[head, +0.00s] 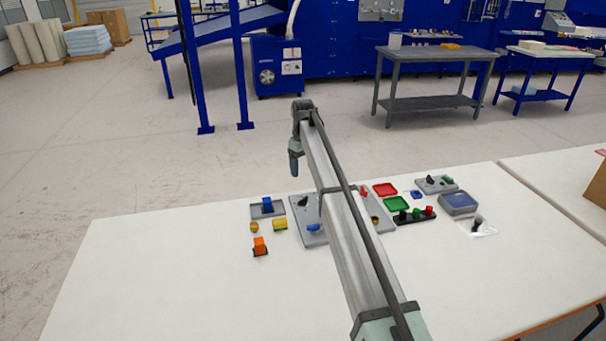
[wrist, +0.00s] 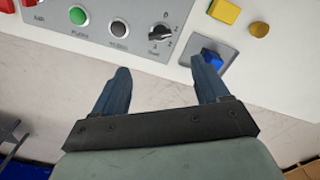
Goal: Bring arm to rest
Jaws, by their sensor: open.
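My gripper (head: 294,170) hangs at the far end of my arm in the head view, above the far edge of the table. It also shows in the wrist view (wrist: 162,78), with its two blue fingers spread apart and nothing between them. The grey control panel (wrist: 120,28) lies just beyond the fingertips, with red, green and black buttons and a dark knob. A blue block (wrist: 212,58) on a grey plate sits near the right finger; whether they touch cannot be told. My arm hides part of the panel in the head view.
The white table (head: 160,270) holds an orange block (head: 260,246), a yellow block (head: 280,224), red (head: 385,189) and green (head: 397,204) trays and a blue-grey container (head: 458,202). The table's left front is clear. A grey workbench (head: 430,75) stands behind.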

